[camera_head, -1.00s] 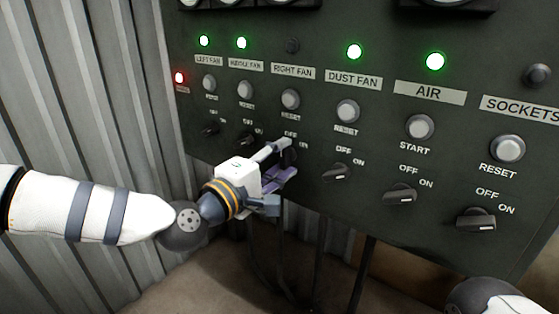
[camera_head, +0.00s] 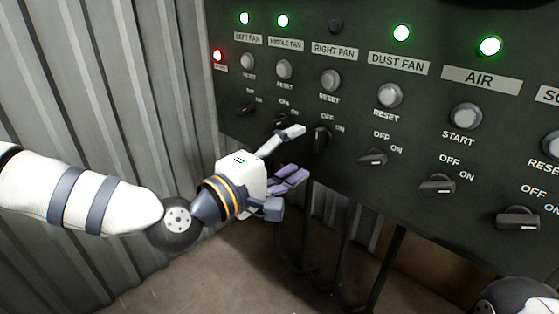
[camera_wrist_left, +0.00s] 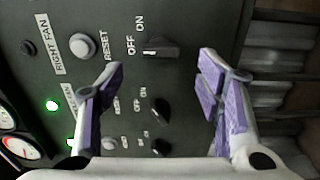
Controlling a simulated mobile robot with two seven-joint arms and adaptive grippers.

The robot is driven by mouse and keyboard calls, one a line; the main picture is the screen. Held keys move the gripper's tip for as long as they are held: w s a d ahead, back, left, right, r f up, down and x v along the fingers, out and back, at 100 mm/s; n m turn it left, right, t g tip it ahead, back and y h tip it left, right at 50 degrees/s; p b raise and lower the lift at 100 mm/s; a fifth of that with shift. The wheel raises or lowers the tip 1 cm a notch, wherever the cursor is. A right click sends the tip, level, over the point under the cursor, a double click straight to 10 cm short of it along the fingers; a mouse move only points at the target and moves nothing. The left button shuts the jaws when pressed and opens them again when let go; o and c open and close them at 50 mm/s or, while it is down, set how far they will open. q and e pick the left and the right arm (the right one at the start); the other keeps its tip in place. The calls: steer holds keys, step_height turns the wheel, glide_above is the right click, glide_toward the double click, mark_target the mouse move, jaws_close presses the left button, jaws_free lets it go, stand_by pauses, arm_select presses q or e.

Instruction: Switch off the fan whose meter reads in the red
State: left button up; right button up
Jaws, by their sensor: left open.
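The right fan switch (camera_head: 321,139) is a black knob below the RIGHT FAN label, standing nearly upright in the head view. It also shows in the left wrist view (camera_wrist_left: 161,47). The right fan lamp (camera_head: 335,26) is dark. The left fan lamp (camera_head: 244,18) and middle fan lamp (camera_head: 283,21) are green. My left gripper (camera_head: 301,152) is open and empty, its fingertips just left of the right fan switch, apparently clear of it. In the wrist view its fingers (camera_wrist_left: 160,78) spread wide. Parts of two meters (camera_wrist_left: 20,148) show there; their readings are unclear.
The dust fan switch (camera_head: 373,157), air switch (camera_head: 437,184) and sockets switch (camera_head: 517,217) lie to the right. The middle fan switch (camera_head: 281,121) is close beside my upper finger. A red lamp (camera_head: 217,56) glows at the panel's left. Cables hang below the panel.

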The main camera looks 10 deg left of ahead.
arm_select(q)
steer(key=v, duration=0.5)
steer(key=shift+s+a, duration=0.15)
steer(key=shift+s, duration=0.1)
steer(key=s+d+f+m+g+y+p, duration=0.3)
steer(key=s+f+m+g+p, duration=0.5)
steer(key=s+f, duration=1.25)
steer(key=s+a+f+m+g+y+p, duration=0.1)
steer(key=s+a+g+y, duration=0.2)
steer(key=s+a, duration=0.6)
steer(key=s+a+f+m+g+y+p, duration=0.1)
steer(key=s+a+g+y, duration=0.3)
steer(key=s+a, duration=0.5)
steer(key=s+g+p, duration=0.1)
steer(key=s+g, duration=0.1)
steer(key=s, duration=0.5)
steer(key=shift+m+y, duration=0.3)
arm_select(e)
steer(key=w+r+t, duration=0.3)
steer(key=w+r, duration=0.6)
steer(key=r, duration=0.2)
steer(key=shift+w+r+t, duration=0.2)
steer(key=shift+r+t, duration=0.05)
steer(key=shift+t, duration=0.05)
arm_select(q)
steer(key=shift+a, duration=0.1)
